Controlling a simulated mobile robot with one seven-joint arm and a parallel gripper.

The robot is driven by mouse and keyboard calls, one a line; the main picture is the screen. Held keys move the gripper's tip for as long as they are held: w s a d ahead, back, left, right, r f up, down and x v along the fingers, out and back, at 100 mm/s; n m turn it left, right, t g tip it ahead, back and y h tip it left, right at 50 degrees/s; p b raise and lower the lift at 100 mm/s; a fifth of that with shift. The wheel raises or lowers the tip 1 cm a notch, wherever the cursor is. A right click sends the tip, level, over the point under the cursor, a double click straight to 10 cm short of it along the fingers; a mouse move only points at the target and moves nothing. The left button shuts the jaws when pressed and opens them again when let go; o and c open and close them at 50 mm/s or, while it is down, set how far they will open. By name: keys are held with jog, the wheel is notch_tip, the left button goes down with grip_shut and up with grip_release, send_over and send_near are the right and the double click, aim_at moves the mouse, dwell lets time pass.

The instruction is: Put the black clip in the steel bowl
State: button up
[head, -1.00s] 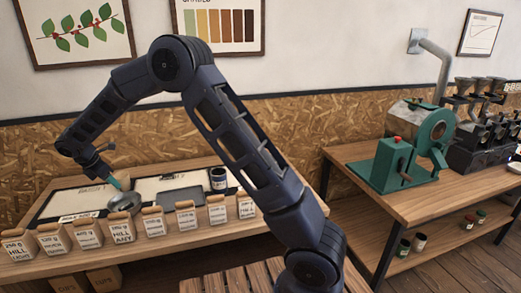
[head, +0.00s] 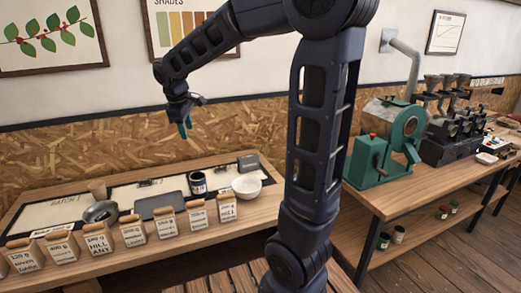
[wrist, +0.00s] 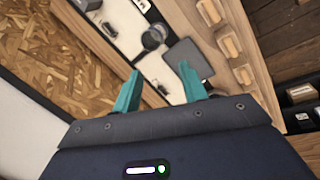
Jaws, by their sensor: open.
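The steel bowl (head: 101,211) stands on the left part of the wooden table, behind the row of bags. Its inside looks dark, and I cannot tell whether anything lies in it. A small dark shape that looks like a black clip (head: 148,182) lies at the back edge of a pale sheet; a similar dark shape (wrist: 163,89) shows between the fingers in the wrist view. I cannot tell for sure that either is the clip. My gripper (head: 185,131) is open and empty, high above the table. Its teal fingers (wrist: 160,70) are apart in the wrist view.
Several labelled bags (head: 132,231) line the front edge.

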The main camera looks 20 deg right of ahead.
jog(key=s+d+f+m+t+y, duration=0.1)
jog(key=s+d+f+m+t, duration=0.1)
jog(key=s+d+m, duration=1)
jog(key=s+d, duration=0.6)
jog(key=s, duration=0.3)
jog(key=shift+s+d, duration=0.35)
